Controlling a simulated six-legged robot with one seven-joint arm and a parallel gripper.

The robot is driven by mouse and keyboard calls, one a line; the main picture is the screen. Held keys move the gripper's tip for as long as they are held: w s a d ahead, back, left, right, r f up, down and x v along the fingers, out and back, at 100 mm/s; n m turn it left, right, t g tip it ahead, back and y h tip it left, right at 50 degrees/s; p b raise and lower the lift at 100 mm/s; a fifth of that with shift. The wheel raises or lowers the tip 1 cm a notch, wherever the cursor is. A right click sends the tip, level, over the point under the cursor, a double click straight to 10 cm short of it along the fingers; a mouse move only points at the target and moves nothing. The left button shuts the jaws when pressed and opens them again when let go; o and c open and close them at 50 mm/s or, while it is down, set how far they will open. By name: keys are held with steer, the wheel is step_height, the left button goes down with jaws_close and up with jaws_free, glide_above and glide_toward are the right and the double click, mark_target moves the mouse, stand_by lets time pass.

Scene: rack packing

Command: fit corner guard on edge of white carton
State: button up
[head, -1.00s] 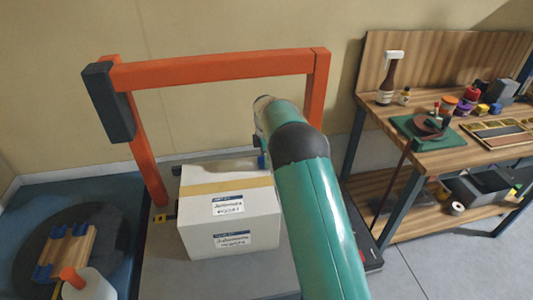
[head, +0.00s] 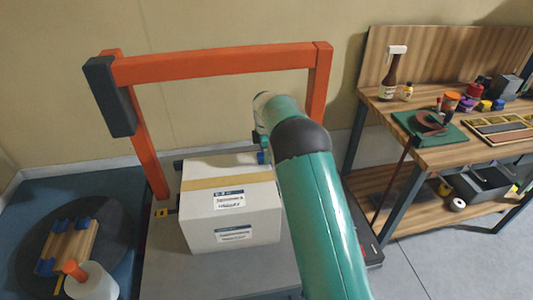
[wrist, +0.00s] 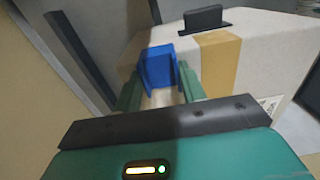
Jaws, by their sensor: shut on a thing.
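The white carton (head: 232,215) has a tan tape strip and two labels, and stands on a grey platform. In the wrist view, the carton (wrist: 275,55) shows its tape (wrist: 217,65) right of my gripper. My gripper (wrist: 161,78) is shut on a blue corner guard (wrist: 158,64), held between its green fingers at the carton's near edge. In the head view, the guard (head: 262,157) shows as a small blue patch by the carton's far right top edge, mostly hidden by my arm. I cannot tell whether it touches the carton.
An orange frame (head: 215,65) with a dark block stands around the platform (head: 180,275). A workbench (head: 450,150) with tools stands at right.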

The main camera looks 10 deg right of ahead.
steer(key=shift+a, duration=0.15)
steer(key=o, duration=1)
steer(key=shift+o, duration=0.2)
